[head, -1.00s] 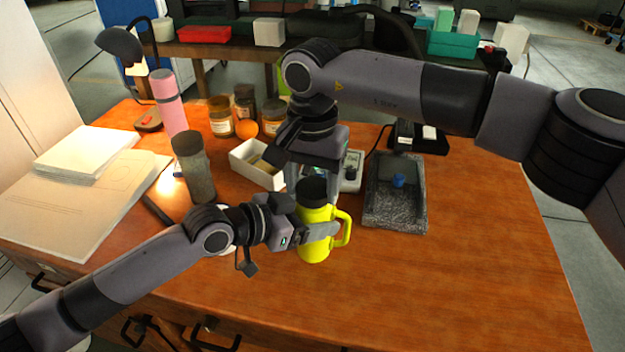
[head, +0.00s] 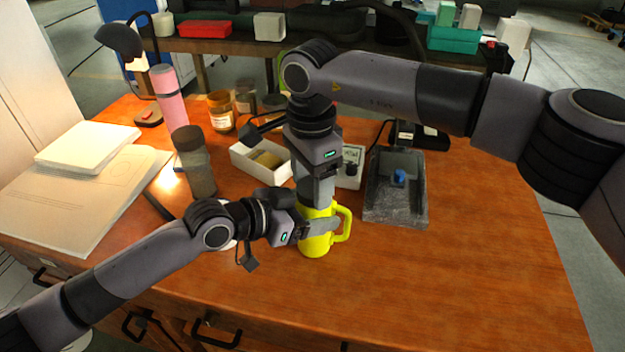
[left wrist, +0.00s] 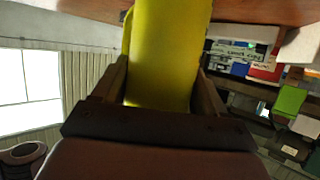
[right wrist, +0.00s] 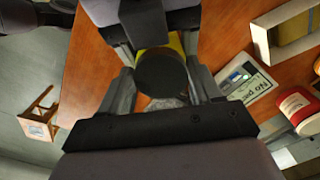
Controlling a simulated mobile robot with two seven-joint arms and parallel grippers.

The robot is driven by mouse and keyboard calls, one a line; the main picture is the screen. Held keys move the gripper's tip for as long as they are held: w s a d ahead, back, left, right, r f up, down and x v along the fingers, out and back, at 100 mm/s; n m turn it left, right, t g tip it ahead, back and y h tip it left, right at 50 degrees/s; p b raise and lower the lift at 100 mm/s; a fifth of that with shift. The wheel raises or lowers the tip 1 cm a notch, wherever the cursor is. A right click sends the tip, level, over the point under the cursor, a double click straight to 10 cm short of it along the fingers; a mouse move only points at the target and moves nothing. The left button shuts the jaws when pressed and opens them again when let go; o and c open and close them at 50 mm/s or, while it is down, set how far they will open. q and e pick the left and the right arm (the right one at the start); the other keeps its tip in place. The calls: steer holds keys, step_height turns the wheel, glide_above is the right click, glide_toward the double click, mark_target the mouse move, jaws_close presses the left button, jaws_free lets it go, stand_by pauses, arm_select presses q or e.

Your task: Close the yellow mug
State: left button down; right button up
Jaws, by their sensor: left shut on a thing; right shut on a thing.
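The yellow mug (head: 318,244) stands upright at the middle of the wooden table, its handle to the right. My left gripper (head: 318,229) is shut around its body from the left; the yellow body also fills the space between the fingers in the left wrist view (left wrist: 168,55). My right gripper (head: 316,200) points down over the mug's top. In the right wrist view it is shut on a round dark lid (right wrist: 162,73), with yellow of the mug showing just beyond it. The head view hides the lid behind the right gripper. I cannot tell whether the lid is seated.
A grey stone-like tray (head: 395,208) with a blue knob is to the right. A white box (head: 243,163), a dark-lidded jar (head: 197,172), a pink bottle (head: 168,98) and several amber jars stand behind and left. The table's front right is clear.

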steer(key=m, duration=0.5)
steer(key=shift+w, duration=0.15)
steer(key=o, duration=1)
steer(key=shift+o, duration=0.2)
steer(key=shift+r, duration=0.1)
steer(key=shift+r, duration=2.25)
steer(key=c, duration=0.3)
steer(key=n, duration=0.2)
steer(key=r+n, duration=0.1)
steer(key=n, duration=0.4)
steer(key=r+n, duration=0.1)
steer(key=n, duration=0.1)
steer(key=shift+d+n, duration=0.1)
steer(key=shift+n, duration=0.3)
steer(key=n, duration=0.2)
steer(key=r+n, duration=0.1)
steer(key=n, duration=0.1)
steer(key=shift+d, duration=0.15)
